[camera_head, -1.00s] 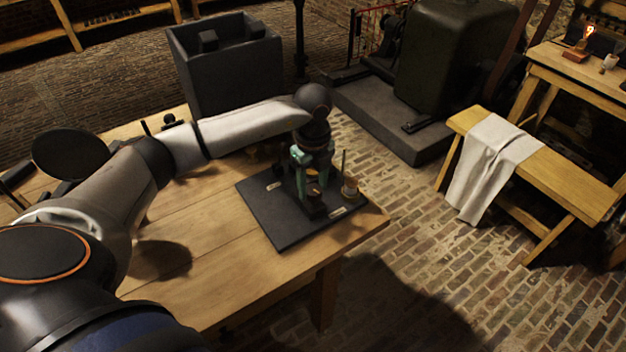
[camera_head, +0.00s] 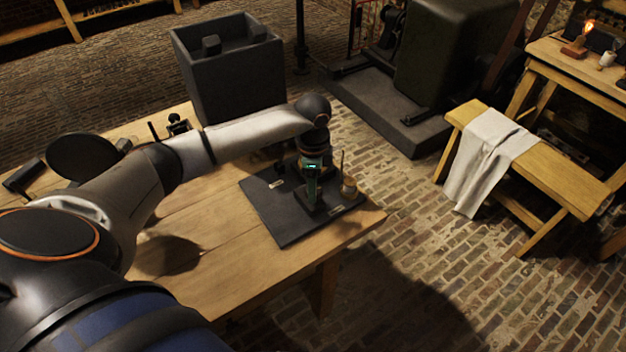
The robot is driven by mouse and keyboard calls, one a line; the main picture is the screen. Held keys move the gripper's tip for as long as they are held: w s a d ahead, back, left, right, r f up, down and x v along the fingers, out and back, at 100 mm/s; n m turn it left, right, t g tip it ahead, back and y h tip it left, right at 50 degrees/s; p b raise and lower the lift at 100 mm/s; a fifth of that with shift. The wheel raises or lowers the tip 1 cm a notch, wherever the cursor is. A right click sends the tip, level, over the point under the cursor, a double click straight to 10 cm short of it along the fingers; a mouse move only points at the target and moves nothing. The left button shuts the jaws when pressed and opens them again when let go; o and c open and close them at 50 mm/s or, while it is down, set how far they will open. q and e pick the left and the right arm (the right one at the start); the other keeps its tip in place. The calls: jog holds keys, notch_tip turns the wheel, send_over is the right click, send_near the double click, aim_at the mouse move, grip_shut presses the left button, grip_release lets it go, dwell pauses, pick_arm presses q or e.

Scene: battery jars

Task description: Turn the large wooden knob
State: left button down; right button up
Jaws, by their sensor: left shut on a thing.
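My left arm comes in from the left, over the wooden table. My left gripper (camera_head: 311,198) points down over the black board (camera_head: 277,223) and is shut on the large wooden knob. The gripper hides the knob, and its fingers show nearly edge-on, one behind the other. Beside it on the board, to the right, stands a small jar-like piece (camera_head: 349,188) with a thin upright rod. My right gripper is out of view.
The wooden table (camera_head: 232,275) has bare wood in front of the board, and its right corner is close by. A dark open bin (camera_head: 228,85) stands behind the table. A bench (camera_head: 560,180) with a white cloth (camera_head: 487,160) stands at right.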

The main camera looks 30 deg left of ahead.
pick_arm(q)
jog(key=shift+n, duration=0.5)
jog(key=shift+p, duration=0.3)
jog(key=shift+c, duration=1.3)
grip_release()
notch_tip(320, 180, up, 13)
jog(key=b, duration=0.1)
jog(key=shift+f, duration=0.2)
jog(key=shift+f, duration=0.1)
